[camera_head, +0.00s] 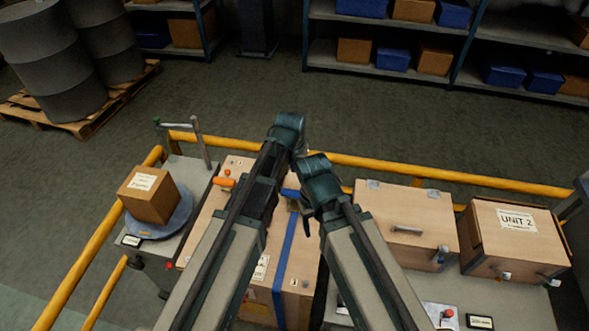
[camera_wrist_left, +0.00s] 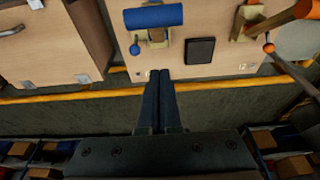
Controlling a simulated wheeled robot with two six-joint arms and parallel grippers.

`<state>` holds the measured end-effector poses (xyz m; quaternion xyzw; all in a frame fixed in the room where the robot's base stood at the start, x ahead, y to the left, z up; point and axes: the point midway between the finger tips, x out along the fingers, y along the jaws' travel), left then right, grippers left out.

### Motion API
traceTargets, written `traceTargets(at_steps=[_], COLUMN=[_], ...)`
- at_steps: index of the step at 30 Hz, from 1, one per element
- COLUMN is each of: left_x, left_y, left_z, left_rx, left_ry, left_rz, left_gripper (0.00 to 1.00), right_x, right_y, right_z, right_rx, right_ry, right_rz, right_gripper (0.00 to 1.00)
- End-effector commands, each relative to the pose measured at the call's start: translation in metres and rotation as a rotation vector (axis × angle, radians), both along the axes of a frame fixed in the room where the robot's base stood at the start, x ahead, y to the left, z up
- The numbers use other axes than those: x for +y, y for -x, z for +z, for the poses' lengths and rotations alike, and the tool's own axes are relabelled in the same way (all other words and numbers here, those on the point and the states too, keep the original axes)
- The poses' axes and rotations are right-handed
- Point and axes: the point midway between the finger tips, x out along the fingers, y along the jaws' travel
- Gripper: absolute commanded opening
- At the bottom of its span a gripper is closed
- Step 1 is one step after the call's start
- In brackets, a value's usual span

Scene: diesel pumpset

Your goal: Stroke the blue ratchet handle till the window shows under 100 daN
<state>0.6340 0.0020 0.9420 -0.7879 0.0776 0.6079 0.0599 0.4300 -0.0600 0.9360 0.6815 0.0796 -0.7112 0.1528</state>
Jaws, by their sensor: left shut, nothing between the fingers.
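The blue ratchet handle (camera_wrist_left: 153,17) shows at the top of the left wrist view as a thick blue grip on a bracket, with a small blue ball beside it. In the head view only a bit of blue (camera_head: 290,193) shows between my arms. A dark rectangular panel (camera_wrist_left: 199,51), perhaps the window, lies right of the grip; I can read no number on it. My left gripper (camera_wrist_left: 159,72) is shut and empty. Its fingertips point at the wooden unit's edge, apart from the handle in the picture.
An orange lever (camera_head: 223,181) stands left of my arms. A yellow rail (camera_head: 450,177) runs behind the units. A carton (camera_head: 150,194) sits on the left; the UNIT 2 box (camera_head: 515,237) stands right. Open floor lies beyond the rail.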

Motion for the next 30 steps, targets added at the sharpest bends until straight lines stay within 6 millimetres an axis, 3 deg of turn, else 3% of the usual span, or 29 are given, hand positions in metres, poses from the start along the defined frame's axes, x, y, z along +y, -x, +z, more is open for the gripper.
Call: traceTargets(at_steps=[1,3,7,12,30], left_x=[-0.001,-0.001,0.004,0.006,0.006], left_y=[-0.003,-0.005,0.020,0.031,0.032], left_z=[-0.015,-0.024,-0.031,-0.035,-0.040], left_rx=[0.000,0.000,0.000,0.000,-0.047], left_ry=[0.000,0.000,0.000,0.000,0.009], left_rz=[0.000,0.000,0.000,0.000,0.000], left_gripper=[0.00,0.00,0.00,0.00,0.00], right_x=[0.000,0.000,0.000,0.000,0.000], right_y=[0.000,0.000,0.000,0.000,0.000], right_z=[-0.015,-0.024,-0.031,-0.035,-0.043], right_rx=[0.000,0.000,0.000,0.000,0.000], right_ry=[0.000,0.000,0.000,0.000,0.000], right_rz=[0.000,0.000,0.000,0.000,0.000], right_gripper=[0.64,0.64,0.64,0.64,0.64])
